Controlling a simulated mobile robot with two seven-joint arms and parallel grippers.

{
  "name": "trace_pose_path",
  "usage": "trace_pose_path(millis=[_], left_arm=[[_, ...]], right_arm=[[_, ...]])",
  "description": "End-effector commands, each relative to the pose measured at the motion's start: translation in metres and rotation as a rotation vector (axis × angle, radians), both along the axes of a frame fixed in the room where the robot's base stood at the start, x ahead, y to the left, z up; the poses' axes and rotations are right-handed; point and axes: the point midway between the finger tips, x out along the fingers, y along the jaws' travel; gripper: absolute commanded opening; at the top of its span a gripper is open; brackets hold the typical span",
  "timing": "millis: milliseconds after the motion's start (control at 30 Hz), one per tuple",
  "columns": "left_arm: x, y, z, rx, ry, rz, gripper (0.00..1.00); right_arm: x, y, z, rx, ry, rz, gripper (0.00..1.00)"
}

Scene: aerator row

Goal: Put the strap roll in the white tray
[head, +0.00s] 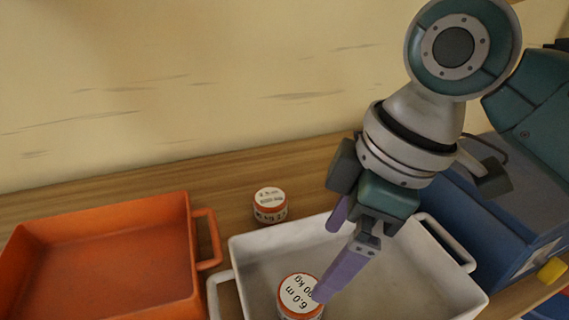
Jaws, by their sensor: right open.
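A strap roll (299,299) with a white top label reading "6.0 m" and an orange rim is within the white tray (405,285), near its front left; its lower part is cut off by the picture's edge. A second, similar labelled roll (270,207) stands upright on the wooden surface behind the white tray. My right gripper (327,262) is over the white tray with its purple fingers apart. One fingertip overlaps the right edge of the roll in the tray; I cannot tell whether it touches. My left gripper is not in view.
An orange tray (198,262) with a side handle stands at the left, close to the white tray. A blue case (490,235) with a yellow part stands at the right. A plain wall closes off the back. A strip of wooden surface (235,177) is clear behind the trays.

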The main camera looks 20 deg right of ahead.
Motion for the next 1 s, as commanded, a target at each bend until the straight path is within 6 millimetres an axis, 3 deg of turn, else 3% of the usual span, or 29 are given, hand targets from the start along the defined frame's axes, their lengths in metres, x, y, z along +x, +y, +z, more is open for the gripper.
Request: trace_pose_path(millis=[167,267,467,700,800,1000], left_arm=[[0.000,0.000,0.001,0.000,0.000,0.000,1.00],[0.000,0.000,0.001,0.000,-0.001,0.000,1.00],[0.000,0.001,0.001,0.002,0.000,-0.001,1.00],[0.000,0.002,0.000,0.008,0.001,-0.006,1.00],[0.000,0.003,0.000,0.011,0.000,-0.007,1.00],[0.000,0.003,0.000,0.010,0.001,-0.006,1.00]], right_arm=[[-0.004,0.000,0.003,0.002,0.002,-0.009,1.00],[-0.019,0.003,-0.006,0.016,0.003,-0.069,1.00],[-0.077,-0.004,-0.025,0.049,-0.009,-0.384,1.00],[-0.135,-0.042,-0.020,0.015,-0.039,-0.761,1.00],[-0.145,-0.053,-0.017,-0.001,-0.049,-0.831,1.00],[-0.148,-0.056,-0.016,-0.008,-0.055,-0.854,1.00]])
